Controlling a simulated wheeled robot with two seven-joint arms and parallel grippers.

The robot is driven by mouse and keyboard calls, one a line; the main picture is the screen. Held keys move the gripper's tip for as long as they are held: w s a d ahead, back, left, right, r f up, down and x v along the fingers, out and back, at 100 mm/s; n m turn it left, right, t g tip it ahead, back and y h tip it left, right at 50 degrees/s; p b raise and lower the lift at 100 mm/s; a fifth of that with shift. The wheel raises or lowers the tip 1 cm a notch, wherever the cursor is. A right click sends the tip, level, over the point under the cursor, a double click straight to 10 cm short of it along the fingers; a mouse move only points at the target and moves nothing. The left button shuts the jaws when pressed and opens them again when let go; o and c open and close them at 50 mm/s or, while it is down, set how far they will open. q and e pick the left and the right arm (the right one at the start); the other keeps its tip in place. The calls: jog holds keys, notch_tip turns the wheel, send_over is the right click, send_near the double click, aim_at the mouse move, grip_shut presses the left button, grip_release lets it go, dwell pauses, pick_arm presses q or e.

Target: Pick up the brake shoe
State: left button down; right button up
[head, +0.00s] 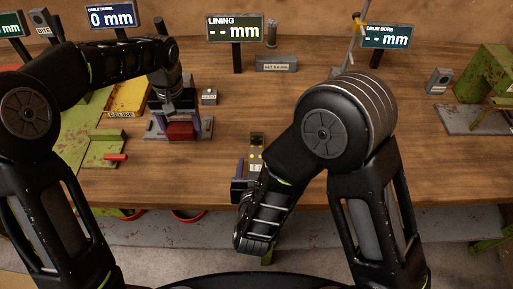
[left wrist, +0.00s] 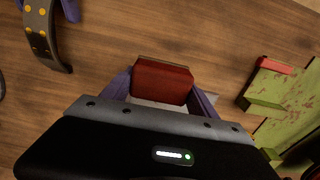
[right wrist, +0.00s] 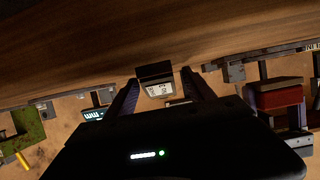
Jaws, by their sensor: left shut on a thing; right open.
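The brake shoe, a dark curved strip with yellow-orange dots, appears to be the dotted piece (head: 257,155) near the table's front edge in the head view. It lies at the upper left of the left wrist view (left wrist: 41,38). My right gripper (head: 243,186) is beside it, open; its own arm partly hides both. In the right wrist view the fingers (right wrist: 160,90) stand apart, with a small dark labelled block (right wrist: 157,80) seen between them; contact cannot be told. My left gripper (head: 182,122) is shut on a red block (left wrist: 162,82), left of the shoe.
A green plate (head: 100,150) with a red-ended piece lies left, near a yellow tray (head: 127,99). A small ZERO box (head: 209,96) and a grey set block (head: 276,63) stand further back. A green stand (head: 490,75) is at right. The table right of my right arm is largely clear.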

jog(key=shift+w, duration=0.1)
jog(key=shift+c, duration=0.2)
grip_shut()
dwell(0.5)
